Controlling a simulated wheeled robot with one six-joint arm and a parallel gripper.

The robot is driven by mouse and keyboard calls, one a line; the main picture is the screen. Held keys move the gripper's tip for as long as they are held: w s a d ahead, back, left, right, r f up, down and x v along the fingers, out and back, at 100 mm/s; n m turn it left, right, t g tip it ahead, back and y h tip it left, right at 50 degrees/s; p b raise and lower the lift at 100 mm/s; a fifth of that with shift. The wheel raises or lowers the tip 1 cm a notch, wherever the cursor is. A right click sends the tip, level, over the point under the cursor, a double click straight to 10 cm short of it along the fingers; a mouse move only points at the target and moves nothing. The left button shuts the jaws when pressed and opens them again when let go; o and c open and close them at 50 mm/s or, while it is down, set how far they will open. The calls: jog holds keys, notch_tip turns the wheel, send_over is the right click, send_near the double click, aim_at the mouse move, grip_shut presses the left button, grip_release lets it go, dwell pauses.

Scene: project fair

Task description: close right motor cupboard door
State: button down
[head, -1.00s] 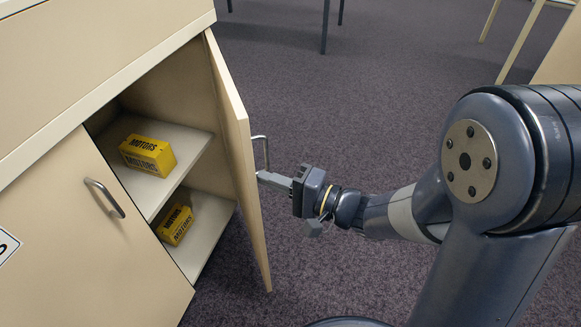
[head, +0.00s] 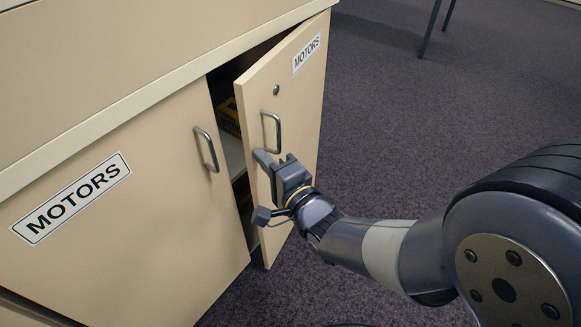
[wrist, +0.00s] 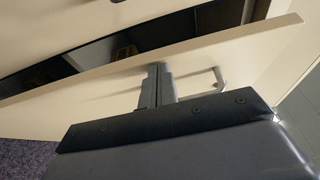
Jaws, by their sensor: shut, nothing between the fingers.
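The right motor cupboard door (head: 290,110) is cream, with a MOTORS label, a lock and a bar handle (head: 272,131). It stands partly open, with a dark gap along its left edge. My gripper (head: 264,160) is shut and empty, its fingertips at the outer face of the door just below the handle. In the wrist view the shut fingers (wrist: 157,85) point at the door face (wrist: 100,90), beside the handle (wrist: 217,80). Whether they press on it is hard to tell. Inside the gap a yellow box (head: 228,118) shows in part.
The left cupboard door (head: 130,200) is closed, with its own handle (head: 206,150) and MOTORS label (head: 70,198). The cupboard top edge (head: 150,95) runs above both doors. Carpet (head: 400,130) is clear to the right, with a dark furniture leg (head: 432,28) at the back.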

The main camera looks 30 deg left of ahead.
aim_at(247, 153)
jog(key=shift+s+a, duration=0.15)
jog(key=shift+a, duration=0.8)
jog(key=shift+s+a, duration=0.1)
jog(key=shift+a, duration=0.85)
jog(key=shift+d+b, duration=0.15)
jog(key=shift+b, duration=0.2)
